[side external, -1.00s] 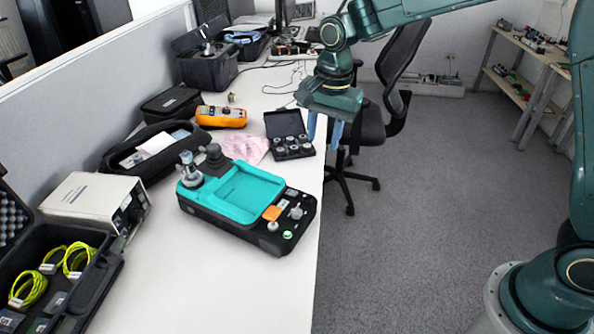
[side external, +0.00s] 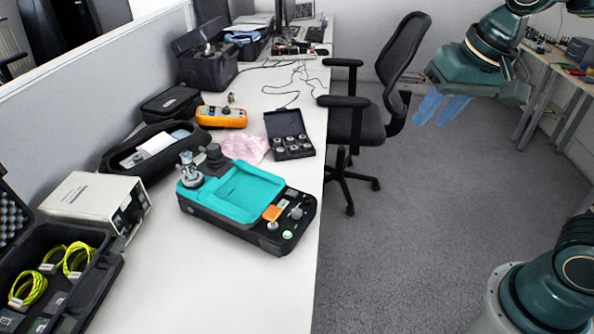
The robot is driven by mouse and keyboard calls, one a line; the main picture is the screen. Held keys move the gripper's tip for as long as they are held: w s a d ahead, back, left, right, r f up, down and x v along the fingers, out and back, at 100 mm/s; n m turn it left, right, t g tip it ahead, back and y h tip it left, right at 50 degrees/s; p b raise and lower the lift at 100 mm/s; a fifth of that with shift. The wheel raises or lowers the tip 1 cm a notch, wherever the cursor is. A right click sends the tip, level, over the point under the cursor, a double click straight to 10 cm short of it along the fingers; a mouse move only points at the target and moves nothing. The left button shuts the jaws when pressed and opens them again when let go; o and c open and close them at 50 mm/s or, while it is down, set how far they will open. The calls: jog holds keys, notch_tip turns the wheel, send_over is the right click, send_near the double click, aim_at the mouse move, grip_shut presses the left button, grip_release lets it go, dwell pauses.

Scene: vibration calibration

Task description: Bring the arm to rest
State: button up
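My gripper (side external: 440,108) is at the upper right, off the table and over the open floor beyond the chair. Its two blue fingers hang down and slant to the left, with a narrow gap between them. Nothing shows between the fingers. The teal and black calibration device (side external: 248,203) lies on the white table, with a metal sensor piece (side external: 189,170) standing at its back left corner. My gripper is well apart from the device and touches nothing that I can see.
A black office chair (side external: 368,125) stands between the table (side external: 230,290) and my gripper. An open black case with small parts (side external: 288,134), an orange meter (side external: 221,116) and several cases lie on the table. Grey floor (side external: 430,220) is clear at right.

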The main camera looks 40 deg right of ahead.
jog(key=s+d+f+n+t, duration=0.1)
jog(key=s+n, duration=0.3)
jog(key=s, duration=0.5)
jog(key=shift+s+d+f+t, duration=0.25)
jog(key=shift+s+d+t, duration=0.05)
jog(key=shift+d, duration=0.05)
dwell(0.6)
